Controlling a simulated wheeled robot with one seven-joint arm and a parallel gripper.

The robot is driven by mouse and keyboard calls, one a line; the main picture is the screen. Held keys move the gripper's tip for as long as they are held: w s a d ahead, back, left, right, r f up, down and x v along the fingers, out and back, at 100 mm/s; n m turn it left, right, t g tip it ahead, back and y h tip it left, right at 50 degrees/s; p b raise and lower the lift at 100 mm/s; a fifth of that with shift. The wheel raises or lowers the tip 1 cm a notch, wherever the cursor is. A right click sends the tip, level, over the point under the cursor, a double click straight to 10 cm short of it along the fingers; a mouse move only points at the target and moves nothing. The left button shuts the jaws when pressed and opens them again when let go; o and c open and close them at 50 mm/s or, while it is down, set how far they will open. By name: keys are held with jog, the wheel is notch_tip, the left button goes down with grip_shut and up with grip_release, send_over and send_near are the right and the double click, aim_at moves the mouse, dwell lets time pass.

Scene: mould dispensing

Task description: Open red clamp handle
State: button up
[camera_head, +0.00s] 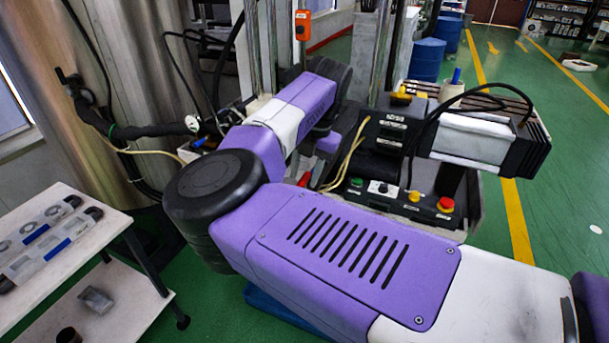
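A small red handle-like part (305,179) shows low on the machine, just above my purple arm link.
A black control box (385,130) with buttons and a motor unit (480,135) stand right of the red parts. A white table (60,235) with tools is at the left. A large steel tank (130,60) stands behind.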

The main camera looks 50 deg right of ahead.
notch_tip(320, 180, up, 7)
jog(key=s+b, duration=0.1)
jog(key=shift+s+d, duration=0.15)
jog(key=shift+d, duration=0.1)
jog(key=shift+d, duration=0.1)
dwell(0.4)
